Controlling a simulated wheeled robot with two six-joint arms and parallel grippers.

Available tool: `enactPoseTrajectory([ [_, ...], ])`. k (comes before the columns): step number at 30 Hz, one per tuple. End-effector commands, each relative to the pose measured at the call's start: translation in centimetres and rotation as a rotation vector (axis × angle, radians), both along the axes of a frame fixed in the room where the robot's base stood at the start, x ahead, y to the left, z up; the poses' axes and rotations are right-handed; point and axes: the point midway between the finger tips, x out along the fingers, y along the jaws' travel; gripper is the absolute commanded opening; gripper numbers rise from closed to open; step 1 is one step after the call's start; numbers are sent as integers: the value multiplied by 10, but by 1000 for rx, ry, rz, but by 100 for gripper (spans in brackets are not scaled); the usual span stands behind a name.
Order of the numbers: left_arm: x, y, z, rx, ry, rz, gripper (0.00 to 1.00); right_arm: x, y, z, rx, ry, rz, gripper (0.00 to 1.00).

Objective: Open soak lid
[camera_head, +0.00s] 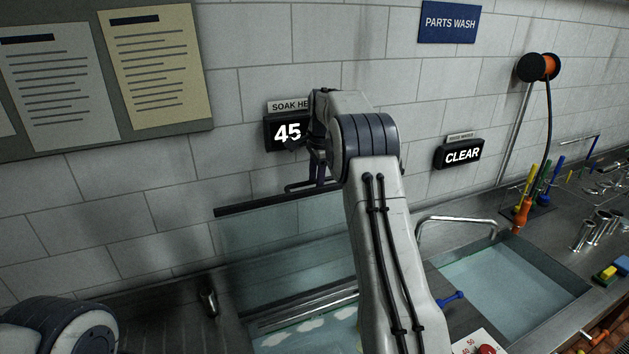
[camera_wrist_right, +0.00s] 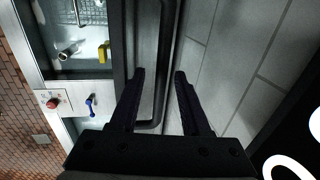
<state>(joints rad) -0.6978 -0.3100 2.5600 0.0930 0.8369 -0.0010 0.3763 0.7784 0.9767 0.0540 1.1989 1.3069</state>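The soak lid (camera_head: 275,235) is a clear panel with a dark top rim, standing raised and steep near the tiled wall in the head view. Its dark handle (camera_head: 300,186) is at the rim, partly hidden by my right arm. My right gripper (camera_head: 317,170) is at the handle, below the soak display. In the right wrist view, the right gripper (camera_wrist_right: 160,74) has its fingers apart, with the dark handle bar (camera_wrist_right: 168,50) showing between them; I cannot tell whether they touch it. The soak tank (camera_head: 275,322) lies open below with pale pieces inside. My left gripper is out of view.
A display (camera_head: 288,132) reads 45, and another (camera_head: 460,152) reads CLEAR. A second basin (camera_head: 510,285) with a faucet (camera_head: 455,222) is at the right. A blue lever (camera_head: 452,298) and a red button (camera_head: 486,349) sit between the basins.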

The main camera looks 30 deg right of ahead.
Motion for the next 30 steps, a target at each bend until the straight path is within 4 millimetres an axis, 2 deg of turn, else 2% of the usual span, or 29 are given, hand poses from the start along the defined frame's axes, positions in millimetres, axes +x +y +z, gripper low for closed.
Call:
enactPoseTrajectory([
  [5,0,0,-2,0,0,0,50,0,-1,4,-2,-3,-1,47],
  [8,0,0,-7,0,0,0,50,-2,-1,15,-3,-6,-2,47],
  [14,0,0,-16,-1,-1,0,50,-10,0,53,-4,-8,-2,47],
  [21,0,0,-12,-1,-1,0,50,-17,1,93,-1,-2,-1,47],
  [30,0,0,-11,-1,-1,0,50,-20,2,103,0,0,-1,47],
])
